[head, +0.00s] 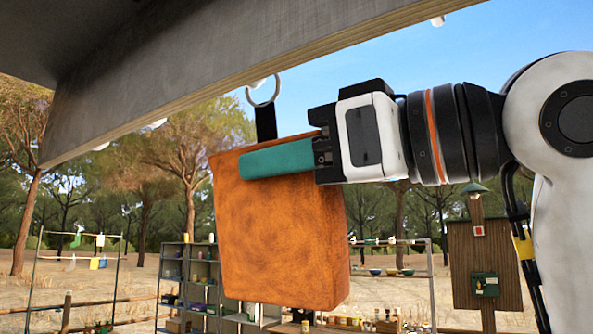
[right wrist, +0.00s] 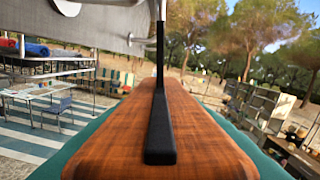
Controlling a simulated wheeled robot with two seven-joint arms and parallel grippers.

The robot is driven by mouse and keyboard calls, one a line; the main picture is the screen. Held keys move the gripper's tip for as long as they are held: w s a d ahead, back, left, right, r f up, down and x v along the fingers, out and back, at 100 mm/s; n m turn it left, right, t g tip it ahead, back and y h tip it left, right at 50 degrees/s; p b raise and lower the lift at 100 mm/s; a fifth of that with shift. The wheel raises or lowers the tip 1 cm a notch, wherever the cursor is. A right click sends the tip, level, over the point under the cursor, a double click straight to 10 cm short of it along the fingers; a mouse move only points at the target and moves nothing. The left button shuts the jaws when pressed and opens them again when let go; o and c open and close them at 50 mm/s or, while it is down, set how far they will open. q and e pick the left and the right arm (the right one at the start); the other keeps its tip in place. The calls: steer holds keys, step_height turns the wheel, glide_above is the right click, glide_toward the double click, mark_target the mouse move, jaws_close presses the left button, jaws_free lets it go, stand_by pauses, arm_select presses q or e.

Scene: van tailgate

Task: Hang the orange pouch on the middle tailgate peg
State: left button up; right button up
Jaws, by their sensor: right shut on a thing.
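The orange pouch (head: 280,240) hangs upright below the tailgate beam in the head view. My right gripper (head: 246,164) comes in from the right, shut on the pouch's upper part, with a teal finger across its near face. A black strap (head: 266,122) rises from the pouch top to a pale ring (head: 263,92). The ring is at a white peg (head: 258,83) under the beam; I cannot tell whether it is around the peg. In the right wrist view the pouch top (right wrist: 200,140) lies between the teal fingers, with the strap (right wrist: 160,110) standing up. My left gripper is out of view.
The tailgate beam (head: 200,85) slants across the top, close above the ring. Other white pegs show at the upper right (head: 438,20) and lower left (head: 155,124). Shelves (head: 200,280), racks and a wooden board (head: 485,260) stand far behind. Open air surrounds the pouch below.

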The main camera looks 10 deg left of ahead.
steer(key=shift+s+a+f+b, duration=0.1)
steer(key=shift+s+a+b, duration=0.05)
steer(key=shift+s, duration=0.25)
steer(key=shift+s+a+f+b, duration=0.1)
steer(key=shift+s+b, duration=0.05)
steer(key=shift+s, duration=0.25)
steer(key=shift+s+a+f+b, duration=0.2)
steer(key=shift+s+f+b, duration=0.25)
steer(key=shift+f+b, duration=0.15)
steer(key=o, duration=1.1)
steer(key=shift+o, duration=0.2)
